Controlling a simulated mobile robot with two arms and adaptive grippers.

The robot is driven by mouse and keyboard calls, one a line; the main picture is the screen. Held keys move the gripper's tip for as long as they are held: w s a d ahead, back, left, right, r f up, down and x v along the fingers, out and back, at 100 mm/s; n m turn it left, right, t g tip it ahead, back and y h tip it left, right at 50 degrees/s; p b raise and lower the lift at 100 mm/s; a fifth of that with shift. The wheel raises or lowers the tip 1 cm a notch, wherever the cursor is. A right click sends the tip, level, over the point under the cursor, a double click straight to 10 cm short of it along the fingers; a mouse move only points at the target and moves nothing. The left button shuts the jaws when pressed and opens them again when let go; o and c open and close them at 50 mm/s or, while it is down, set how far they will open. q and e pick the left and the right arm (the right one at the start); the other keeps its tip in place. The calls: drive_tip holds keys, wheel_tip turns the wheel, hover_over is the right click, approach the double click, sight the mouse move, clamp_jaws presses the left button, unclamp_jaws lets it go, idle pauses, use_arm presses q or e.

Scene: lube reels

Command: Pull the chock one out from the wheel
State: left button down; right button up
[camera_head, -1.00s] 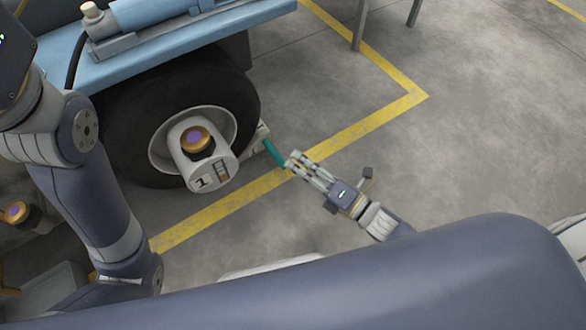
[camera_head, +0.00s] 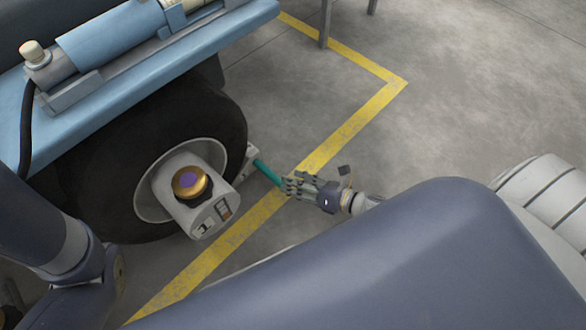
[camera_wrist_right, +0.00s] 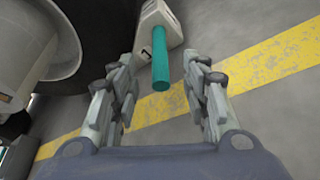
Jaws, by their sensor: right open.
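The chock is a pale wedge (camera_head: 250,160) on the floor against the right side of the black wheel (camera_head: 222,105), with a teal handle (camera_head: 267,172) sticking out toward my right gripper. In the right wrist view the chock body (camera_wrist_right: 160,22) is at the top, and the teal handle (camera_wrist_right: 160,62) points between the fingers. My right gripper (camera_head: 288,186) is open at the handle's free end. In the right wrist view the fingers of the right gripper (camera_wrist_right: 163,95) stand apart on both sides, with no visible contact. My left gripper is out of view.
A grey-white hub piece marked 1 (camera_head: 212,215) with a gold and purple cap (camera_head: 190,181) projects from the wheel. The blue cart deck (camera_head: 150,62) overhangs the wheel. A yellow floor line (camera_head: 335,143) runs beneath the gripper. Open concrete floor (camera_head: 470,90) lies to the right.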

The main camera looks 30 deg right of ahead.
sight(267, 172)
drive_tip(key=b+x, duration=0.6)
drive_tip(key=x, duration=0.4)
drive_tip(key=shift+s+d+f, duration=0.1)
drive_tip(key=shift+w+a, duration=0.3)
drive_tip(key=shift+w, duration=0.15)
drive_tip(key=shift+c, duration=0.6)
clamp_jaws()
